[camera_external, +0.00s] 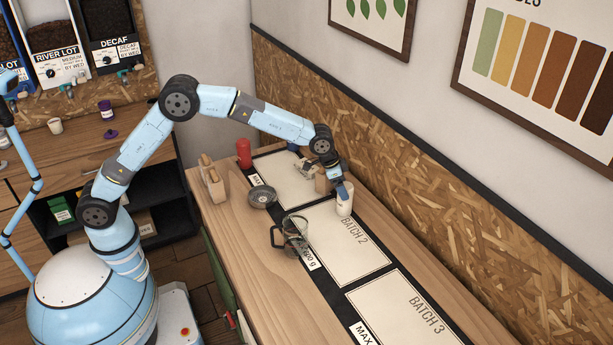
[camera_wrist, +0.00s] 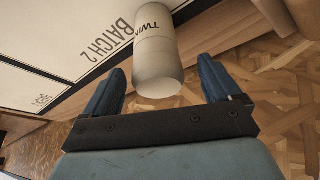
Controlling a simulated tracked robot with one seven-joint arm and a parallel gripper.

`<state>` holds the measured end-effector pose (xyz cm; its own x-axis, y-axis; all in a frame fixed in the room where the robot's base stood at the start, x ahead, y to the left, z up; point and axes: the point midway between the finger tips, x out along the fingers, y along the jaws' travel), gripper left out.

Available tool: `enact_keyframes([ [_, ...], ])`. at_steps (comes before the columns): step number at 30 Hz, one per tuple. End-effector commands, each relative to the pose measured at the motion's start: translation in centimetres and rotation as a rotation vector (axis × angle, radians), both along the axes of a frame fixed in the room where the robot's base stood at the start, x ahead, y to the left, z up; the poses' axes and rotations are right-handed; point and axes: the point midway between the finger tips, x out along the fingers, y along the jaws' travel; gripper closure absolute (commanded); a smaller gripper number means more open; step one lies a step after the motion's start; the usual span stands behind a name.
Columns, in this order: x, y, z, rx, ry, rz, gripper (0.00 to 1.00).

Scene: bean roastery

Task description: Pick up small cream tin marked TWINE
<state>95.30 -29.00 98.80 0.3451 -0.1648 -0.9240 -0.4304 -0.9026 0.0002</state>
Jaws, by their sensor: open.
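The small cream tin (camera_wrist: 158,58) stands upright on the bench and shows dark lettering beginning "TWIN". In the external view the cream tin (camera_external: 345,203) is beside the BATCH 2 card, toward the wall. My gripper (camera_wrist: 161,80) is open, its two blue fingers apart on either side of the tin's near end in the wrist view. The tin appears just beyond or between the fingertips; contact cannot be told. In the external view my gripper (camera_external: 338,180) is right at the tin and partly covers it.
The BATCH 2 card (camera_external: 343,250) lies beside the tin. A glass jug (camera_external: 292,238), a round metal dish (camera_external: 262,196), a red bottle (camera_external: 244,153) and a wooden block holder (camera_external: 212,180) stand to the left. The BATCH 3 card (camera_external: 405,312) is clear. The wall panel runs close behind.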

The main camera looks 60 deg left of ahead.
Motion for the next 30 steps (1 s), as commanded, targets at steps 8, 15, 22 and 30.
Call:
enact_keyframes([
  [8, 0.5, -0.3, -1.4, 0.001, 0.002, 0.0, 0.09],
  [15, 1.6, -1.1, -4.3, 0.001, 0.002, 0.001, 0.09],
  [22, 1.9, -1.2, -5.1, 0.0, 0.001, 0.001, 0.09],
  [30, 1.9, -1.2, -5.1, 0.0, 0.001, 0.0, 0.27],
])
